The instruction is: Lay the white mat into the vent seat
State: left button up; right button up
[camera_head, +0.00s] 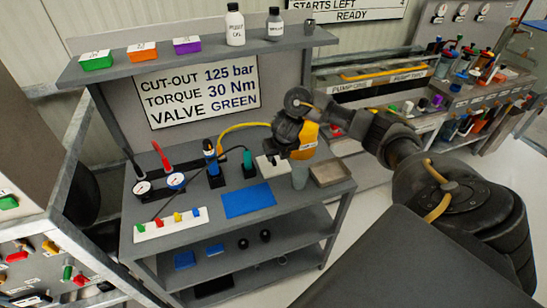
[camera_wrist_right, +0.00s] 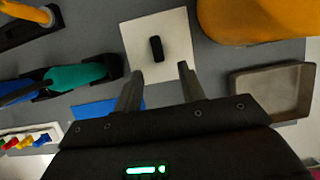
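A white square mat (camera_wrist_right: 178,25) lies flat on the grey bench top, with a small black oblong piece (camera_wrist_right: 156,49) at its middle. In the head view the white mat (camera_head: 263,168) is partly hidden behind my right gripper (camera_head: 272,155). In the right wrist view my right gripper (camera_wrist_right: 160,68) is open, its two fingers apart and pointing at the mat's near edge. I cannot make out which part is the vent seat. My left gripper is not in view.
A blue mat (camera_head: 248,200) lies in front. Blue and green-handled tools (camera_head: 212,165) stand left, behind a white strip of coloured pegs (camera_head: 169,226). A shelf (camera_head: 200,54) hangs above.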

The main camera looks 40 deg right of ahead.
aim_at(275, 162)
jog(key=shift+x, duration=2.6)
jog(key=shift+r, duration=0.1)
grip_shut()
